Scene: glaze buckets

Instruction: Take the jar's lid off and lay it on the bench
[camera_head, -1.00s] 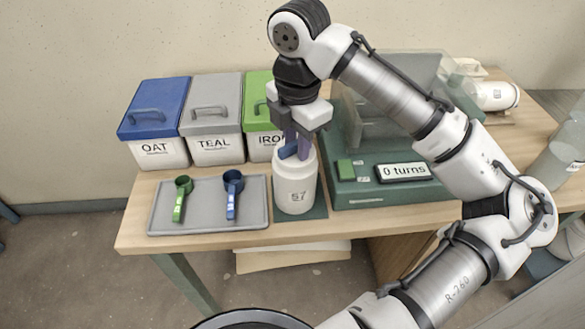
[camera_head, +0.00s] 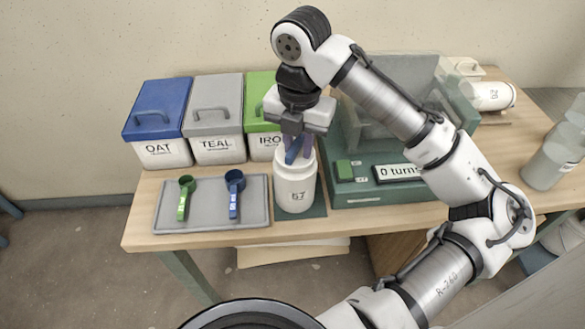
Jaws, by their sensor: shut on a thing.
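The white jar (camera_head: 295,194), marked 57, stands upright on a dark green mat (camera_head: 319,207) at the bench's front. My gripper (camera_head: 298,158) points straight down at the jar's top, its bluish fingers shut on the lid. The fingers cover most of the lid, so its outline is hard to make out. I see no clear gap between lid and jar. The wooden bench (camera_head: 150,195) carries all of this.
A grey tray (camera_head: 207,222) with a green scoop (camera_head: 184,197) and a blue scoop (camera_head: 234,193) lies left of the jar. Lidded buckets OAT (camera_head: 160,152), TEAL (camera_head: 217,149) and a green-lidded one (camera_head: 262,147) stand behind. A green machine (camera_head: 350,193) reading "0 turns" is right.

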